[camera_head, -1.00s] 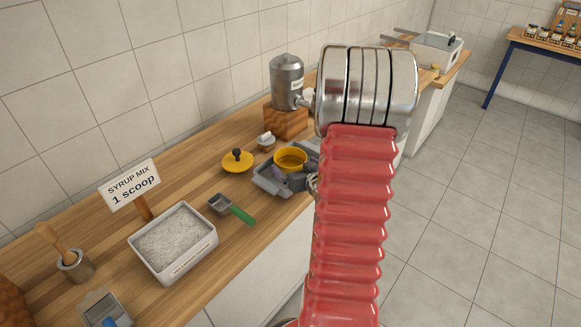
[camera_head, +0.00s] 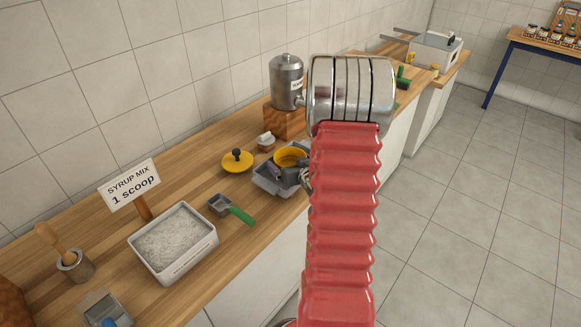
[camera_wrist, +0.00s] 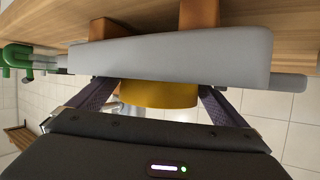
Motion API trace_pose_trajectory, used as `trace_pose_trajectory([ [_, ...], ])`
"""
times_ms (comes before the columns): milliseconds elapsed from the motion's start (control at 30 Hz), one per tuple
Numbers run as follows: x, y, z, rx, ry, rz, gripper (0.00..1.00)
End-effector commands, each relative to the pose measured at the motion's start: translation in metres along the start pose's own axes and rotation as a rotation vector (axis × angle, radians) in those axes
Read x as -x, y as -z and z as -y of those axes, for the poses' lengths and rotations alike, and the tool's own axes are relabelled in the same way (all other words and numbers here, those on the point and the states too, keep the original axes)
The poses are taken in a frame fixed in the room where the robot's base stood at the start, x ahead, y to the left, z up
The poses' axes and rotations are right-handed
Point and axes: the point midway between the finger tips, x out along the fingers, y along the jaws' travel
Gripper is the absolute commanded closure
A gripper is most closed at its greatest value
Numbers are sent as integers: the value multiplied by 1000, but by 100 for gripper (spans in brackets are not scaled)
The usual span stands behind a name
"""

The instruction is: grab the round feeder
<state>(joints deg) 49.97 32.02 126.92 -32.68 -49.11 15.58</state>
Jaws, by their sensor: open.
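The round feeder is a yellow round cup (camera_head: 290,155) that sits in a grey tray (camera_head: 262,184) on the wooden counter. My gripper (camera_head: 288,174) is at the tray, and its dark fingers cover part of the cup's near side. In the wrist view the picture is turned over. There the yellow cup (camera_wrist: 160,95) shows between the two spread fingers of my gripper (camera_wrist: 157,88), partly hidden by the grey tray (camera_wrist: 170,60). The fingers are open, and whether they touch the cup I cannot tell.
A yellow lid with a black knob (camera_head: 237,161) lies left of the tray. A green-handled scoop (camera_head: 231,208) and a white box of syrup mix (camera_head: 174,242) are nearer. A steel tank (camera_head: 286,82) on a wooden block stands behind. My red arm hides some counter.

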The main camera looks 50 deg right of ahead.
Motion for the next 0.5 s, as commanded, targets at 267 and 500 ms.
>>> trace_pose_trajectory([
  [267, 0, 0, 0, 0, 0, 0, 16],
  [500, 0, 0, 0, 0, 0, 0, 33],
])
